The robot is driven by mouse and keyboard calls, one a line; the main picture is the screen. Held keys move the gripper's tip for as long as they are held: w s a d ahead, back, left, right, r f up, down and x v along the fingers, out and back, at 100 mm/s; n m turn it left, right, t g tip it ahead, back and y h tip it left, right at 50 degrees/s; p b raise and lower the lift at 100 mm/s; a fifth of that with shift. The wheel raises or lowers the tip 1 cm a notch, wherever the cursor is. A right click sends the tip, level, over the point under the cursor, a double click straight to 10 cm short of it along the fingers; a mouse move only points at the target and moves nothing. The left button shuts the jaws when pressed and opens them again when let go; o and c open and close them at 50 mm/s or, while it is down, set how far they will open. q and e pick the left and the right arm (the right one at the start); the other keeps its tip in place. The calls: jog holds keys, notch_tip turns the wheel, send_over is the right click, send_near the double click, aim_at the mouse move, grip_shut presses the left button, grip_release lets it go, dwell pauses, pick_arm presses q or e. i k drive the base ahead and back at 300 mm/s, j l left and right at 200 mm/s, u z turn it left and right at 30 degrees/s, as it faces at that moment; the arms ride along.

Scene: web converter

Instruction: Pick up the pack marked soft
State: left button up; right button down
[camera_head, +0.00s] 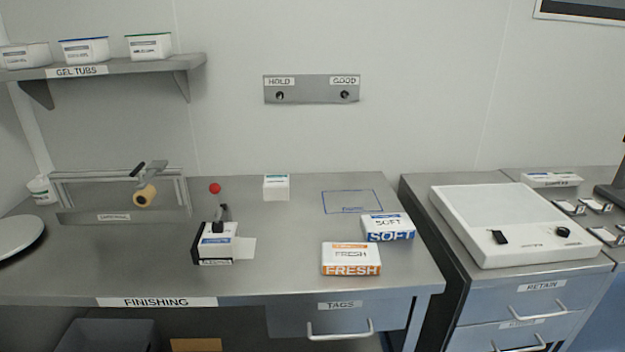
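The pack marked SOFT (388,228) is a white box with a blue label band. It lies flat on the right part of the finishing bench, in front of a blue outlined rectangle. The pack marked FRESH (351,258), white with an orange band, lies just in front of it and to its left, close to the bench's front edge. Neither of my grippers shows in the head view.
The steel finishing bench (110,270) also bears a red-knobbed lever device (217,240), a small white box (276,188) and a roller frame (120,195). A white machine (510,222) stands on the right cabinet, across a gap. The blue outlined rectangle (352,201) is empty.

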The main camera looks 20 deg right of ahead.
aim_at(395, 225)
jog(key=i+j+z, duration=0.25)
jog(key=i, duration=0.25)
jog(key=i+j+z, duration=0.1)
jog(key=i+z, duration=0.2)
jog(key=i, duration=0.2)
